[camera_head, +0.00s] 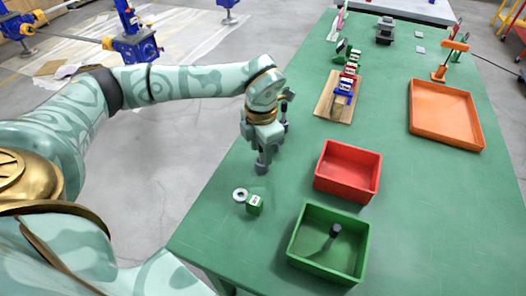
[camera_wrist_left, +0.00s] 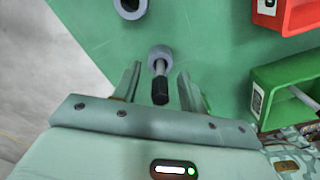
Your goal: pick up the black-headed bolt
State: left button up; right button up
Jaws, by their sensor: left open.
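A bolt with a black head (camera_wrist_left: 160,91) shows in the left wrist view. Its pale shank meets a grey round collar (camera_wrist_left: 160,56) on the green table, and the head points toward the camera. My left gripper (camera_wrist_left: 156,86) is open, with one finger on each side of the bolt, apart from it as far as I can tell. In the head view the gripper (camera_head: 263,148) points down over the table's left part and hides most of the bolt. A second dark-topped bolt (camera_head: 335,231) stands in the green bin (camera_head: 301,262). My right gripper is out of view.
A red bin (camera_head: 349,185) stands right of my gripper. A grey ring (camera_head: 240,195) and a small green labelled block (camera_head: 254,204) lie nearer me. An orange tray (camera_head: 446,138) and a wooden board (camera_head: 326,108) with coloured blocks are farther away.

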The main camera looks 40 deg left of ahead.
pick_arm(q)
jog(key=shift+r, duration=0.2)
jog(key=shift+c, duration=0.9)
grip_shut()
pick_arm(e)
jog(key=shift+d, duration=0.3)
